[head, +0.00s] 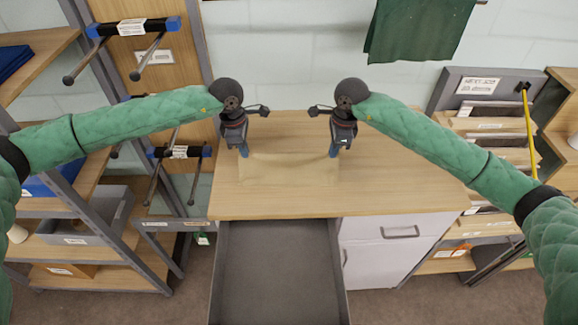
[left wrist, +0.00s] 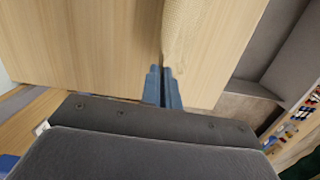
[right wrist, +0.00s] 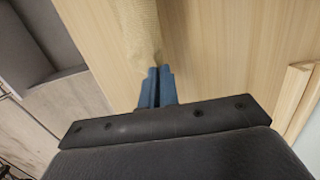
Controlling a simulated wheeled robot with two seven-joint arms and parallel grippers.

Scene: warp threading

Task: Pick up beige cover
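The beige cover (head: 289,169) is a thin, pale cloth close in colour to the wooden table top (head: 400,185). It spans between my two grippers near the middle of the table. My left gripper (head: 244,151) is at its left end, with the fingers close together on its edge; the cover also shows in the left wrist view (left wrist: 181,35). My right gripper (head: 334,151) is at its right end, fingers likewise closed on its edge; the cover also shows in the right wrist view (right wrist: 138,30). I cannot tell whether the cover is lifted off the table.
An open, empty grey drawer (head: 277,270) juts out below the table's front edge. A white cabinet (head: 385,255) stands beside it. Shelving with a grey bin (head: 85,220) is on the left, a rack (head: 490,125) on the right. The table's right part is clear.

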